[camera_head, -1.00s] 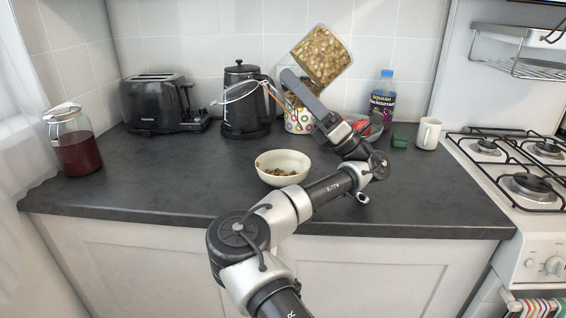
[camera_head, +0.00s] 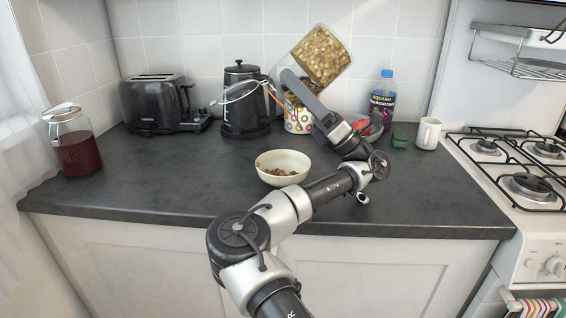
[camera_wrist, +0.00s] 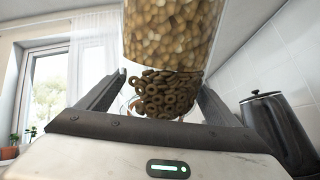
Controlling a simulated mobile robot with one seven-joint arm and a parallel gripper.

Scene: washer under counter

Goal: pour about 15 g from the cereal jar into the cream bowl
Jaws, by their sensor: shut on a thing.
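The cereal jar (camera_head: 321,55) is clear and held up in the air, strongly tilted, with its lower end toward the lower left. Pale chunky contents fill its upper part, and brown rings sit in its lower part. My gripper (camera_head: 289,77) is shut on the jar. In the wrist view the fingers stand on both sides of the brown rings (camera_wrist: 165,95), with the pale part above. The cream bowl (camera_head: 283,162) stands upright on the counter, below the jar in the picture, with some brown pieces inside. The jar's mouth is not clearly visible.
A black kettle (camera_head: 240,100) and toaster (camera_head: 158,103) stand at the back left. A spotted pot (camera_head: 297,122) is behind the arm. A squash bottle (camera_head: 383,98), white mug (camera_head: 428,133) and stove (camera_head: 520,175) are right. A red-filled jar (camera_head: 76,147) is far left. Counter left of the bowl is clear.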

